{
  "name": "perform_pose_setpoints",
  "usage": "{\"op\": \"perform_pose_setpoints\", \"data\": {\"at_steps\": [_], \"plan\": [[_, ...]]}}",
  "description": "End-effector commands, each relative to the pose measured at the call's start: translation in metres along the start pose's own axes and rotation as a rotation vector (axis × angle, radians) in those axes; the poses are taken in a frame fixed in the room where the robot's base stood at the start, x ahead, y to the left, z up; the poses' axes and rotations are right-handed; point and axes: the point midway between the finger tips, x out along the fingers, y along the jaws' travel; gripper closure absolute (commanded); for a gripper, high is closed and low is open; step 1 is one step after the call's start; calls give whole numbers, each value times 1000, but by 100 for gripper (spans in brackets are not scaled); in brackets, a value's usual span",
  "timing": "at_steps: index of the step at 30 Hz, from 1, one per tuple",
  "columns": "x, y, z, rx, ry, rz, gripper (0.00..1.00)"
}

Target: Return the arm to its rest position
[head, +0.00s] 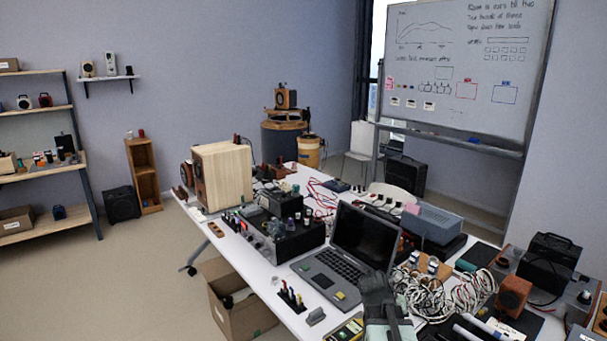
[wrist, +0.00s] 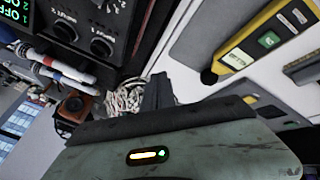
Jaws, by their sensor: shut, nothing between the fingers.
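My gripper (head: 376,287) shows at the lower middle right of the head view, above the front of the white table (head: 225,247), close to the right side of an open laptop (head: 365,240). Its dark fingers are together with nothing between them. In the wrist view the gripper (wrist: 158,90) points up from behind my grey-green wrist housing, and its fingers look closed. A yellow-edged meter (head: 347,329) lies on the table just left of my arm; it also shows at the upper right of the wrist view (wrist: 262,38).
A tangle of white cables (head: 470,292) lies right of my gripper, with a small orange speaker (head: 513,296) beyond. A black amplifier (head: 285,240) and a wooden speaker (head: 222,175) stand further left. A cardboard box (head: 228,310) is below the table edge.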

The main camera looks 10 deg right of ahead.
Motion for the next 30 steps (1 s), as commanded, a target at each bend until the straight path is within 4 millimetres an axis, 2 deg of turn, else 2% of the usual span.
{"op": "perform_pose_setpoints", "data": {"at_steps": [1, 3, 6, 9, 12, 15, 30], "plan": [[-20, -41, 8, -55, -13, -54, 100], [-44, -94, 27, -128, -47, -132, 100], [-74, -153, 61, -227, -113, -237, 100], [-95, -184, 98, -300, -205, -334, 100], [-106, -191, 125, -346, -302, -413, 100], [-110, -191, 134, -385, -339, -433, 100], [-109, -190, 133, -387, -333, -430, 100]]}}
